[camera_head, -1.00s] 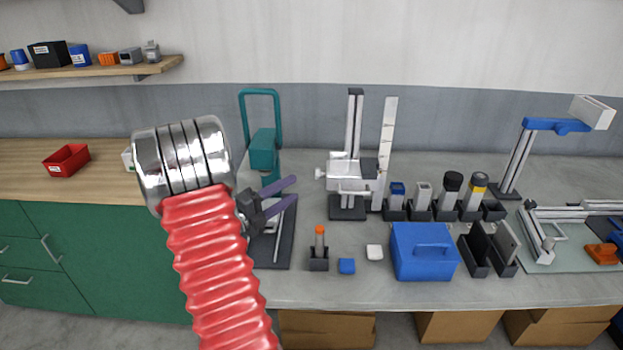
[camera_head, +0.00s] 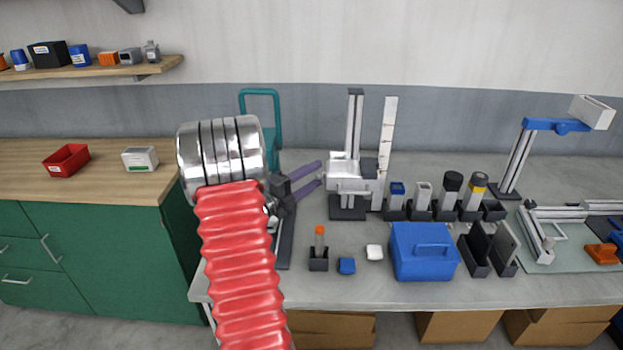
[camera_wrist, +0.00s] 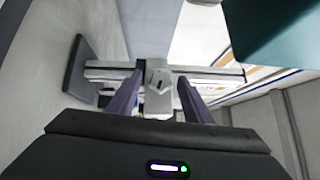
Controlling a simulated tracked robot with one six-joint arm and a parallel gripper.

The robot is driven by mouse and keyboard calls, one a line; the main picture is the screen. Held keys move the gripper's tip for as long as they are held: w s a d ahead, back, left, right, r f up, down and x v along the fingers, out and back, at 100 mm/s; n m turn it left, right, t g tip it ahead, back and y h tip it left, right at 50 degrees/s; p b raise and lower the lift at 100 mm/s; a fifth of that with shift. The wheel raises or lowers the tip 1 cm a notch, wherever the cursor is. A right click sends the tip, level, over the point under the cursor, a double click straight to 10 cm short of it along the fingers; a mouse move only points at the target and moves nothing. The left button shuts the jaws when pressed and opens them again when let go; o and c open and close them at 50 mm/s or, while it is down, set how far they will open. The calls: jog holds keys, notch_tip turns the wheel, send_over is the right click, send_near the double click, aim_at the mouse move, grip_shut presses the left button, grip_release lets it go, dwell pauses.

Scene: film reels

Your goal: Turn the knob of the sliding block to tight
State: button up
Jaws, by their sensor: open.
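The sliding block (camera_head: 343,166) is pale grey and sits on an upright metal post (camera_head: 354,110) with a dark base. In the earlier head view its knob sticks out to the left; now my fingertips are at that place and the knob is hard to make out. My gripper (camera_head: 319,173) points right at the block, its two purple fingers apart. In the wrist view a light grey part with a dark notch, apparently the knob (camera_wrist: 158,88), lies between the fingers of my gripper (camera_wrist: 160,100), with gaps on both sides. The post crosses sideways behind it.
A teal frame (camera_head: 262,93) stands behind my arm. A white upright strip (camera_head: 387,140) is right of the post. Several holders with small items stand farther right.

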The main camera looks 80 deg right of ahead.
jog(key=shift+c, duration=0.7)
jog(key=c, duration=0.9)
jog(key=shift+w+a, duration=0.1)
jog(key=shift+a, duration=0.2)
jog(key=shift+d+f, duration=0.1)
jog(key=shift+d, duration=0.2)
jog(key=shift+f+m, duration=0.1)
jog(key=shift+m, duration=0.2)
jog(key=shift+d+f+m+g+h, duration=0.15)
jog(key=shift+m+g+h, duration=0.4)
jog(key=shift+m+g, duration=0.55)
jog(key=shift+f+m+g+h, duration=0.15)
jog(key=shift+m+g+h, duration=0.55)
jog(key=shift+m, duration=0.7)
jog(key=shift+g+y, duration=0.25)
jog(key=shift+g, duration=0.05)
